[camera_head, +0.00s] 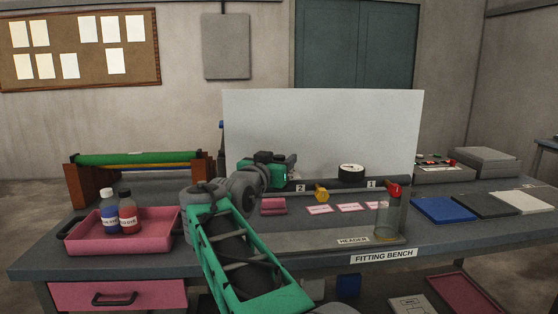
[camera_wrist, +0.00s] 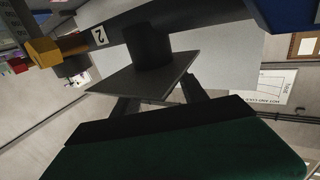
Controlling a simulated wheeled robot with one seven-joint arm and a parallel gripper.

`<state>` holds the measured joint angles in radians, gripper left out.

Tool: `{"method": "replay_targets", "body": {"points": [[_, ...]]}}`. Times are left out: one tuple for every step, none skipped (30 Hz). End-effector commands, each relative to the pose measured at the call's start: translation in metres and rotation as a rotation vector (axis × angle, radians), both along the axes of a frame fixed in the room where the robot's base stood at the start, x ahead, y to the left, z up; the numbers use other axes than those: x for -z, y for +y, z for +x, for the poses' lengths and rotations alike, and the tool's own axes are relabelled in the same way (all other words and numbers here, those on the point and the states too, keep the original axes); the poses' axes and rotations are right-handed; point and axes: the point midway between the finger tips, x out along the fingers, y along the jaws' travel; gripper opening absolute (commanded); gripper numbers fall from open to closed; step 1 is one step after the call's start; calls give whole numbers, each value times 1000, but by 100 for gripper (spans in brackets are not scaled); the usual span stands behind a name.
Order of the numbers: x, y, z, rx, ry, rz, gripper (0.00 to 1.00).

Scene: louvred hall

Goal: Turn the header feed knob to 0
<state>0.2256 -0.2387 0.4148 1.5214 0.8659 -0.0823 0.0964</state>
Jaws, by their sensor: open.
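In the head view the header pipe (camera_head: 338,186) runs along the bench in front of a white panel, with labels 2 and 1. A red handle (camera_head: 393,191) sits at its right, above a clear cylinder; I cannot tell whether it is the feed knob. My gripper (camera_head: 290,168) is at the pipe's left part, behind label 2, partly hidden by its own body. In the wrist view my gripper (camera_wrist: 158,92) is open. A grey square plate (camera_wrist: 140,78) on a dark round stub (camera_wrist: 150,45) is just beyond its fingers. Contact is unclear, and no scale is readable.
A round gauge (camera_head: 351,171) stands near label 1, with a yellow fitting (camera_head: 321,195) before the pipe. A pink tray (camera_head: 155,240) with two bottles is at the left. Blue, dark and white flat pieces (camera_head: 446,209) lie at the right. A green roller (camera_head: 137,158) stands behind the tray.

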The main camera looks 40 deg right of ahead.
Motion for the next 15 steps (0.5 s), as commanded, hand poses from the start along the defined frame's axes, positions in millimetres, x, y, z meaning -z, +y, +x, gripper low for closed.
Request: {"method": "replay_targets", "body": {"points": [[0,0,0,0,0,0,51],[0,0,0,0,0,0,51],[0,1,0,0,0,0,51],[0,2,-1,-1,0,0,51],[0,4,-1,-2,0,0,51],[0,9,-3,-4,0,0,51],[-1,13,-5,-4,-1,0,51],[-1,17,-8,-4,-2,0,51],[0,25,-11,-6,-1,0,51],[-1,31,-14,-6,-3,-1,51],[0,37,-17,-6,-1,0,51],[-1,45,-21,-7,-3,-1,51],[0,50,-24,-6,-1,0,51],[0,55,-26,-6,-1,0,51],[0,60,-29,-6,-1,0,51]]}}
